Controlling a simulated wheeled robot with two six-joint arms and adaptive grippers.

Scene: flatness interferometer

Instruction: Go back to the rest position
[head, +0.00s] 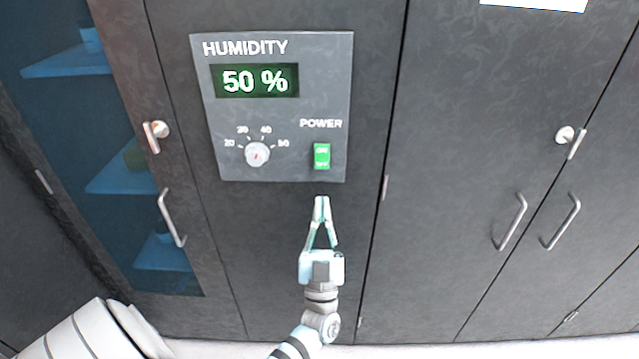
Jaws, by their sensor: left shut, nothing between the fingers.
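My left gripper (321,205) is in the head view, just below the humidity panel (222,140). Its fingers point up toward the green power switch (321,156), and its fingertips are shut together with nothing between them. A small gap shows between the fingertips and the switch in the picture; I cannot tell the depth. The panel's display (255,81) reads 50 %. The dial (257,153) sits left of the switch. My right gripper is not in view.
Dark cabinet doors (460,130) fill the background. Metal handles (510,222) stick out at the right, and another handle (172,218) at the left beside a glass door (125,185) with shelves. The pale floor (430,351) shows along the bottom.

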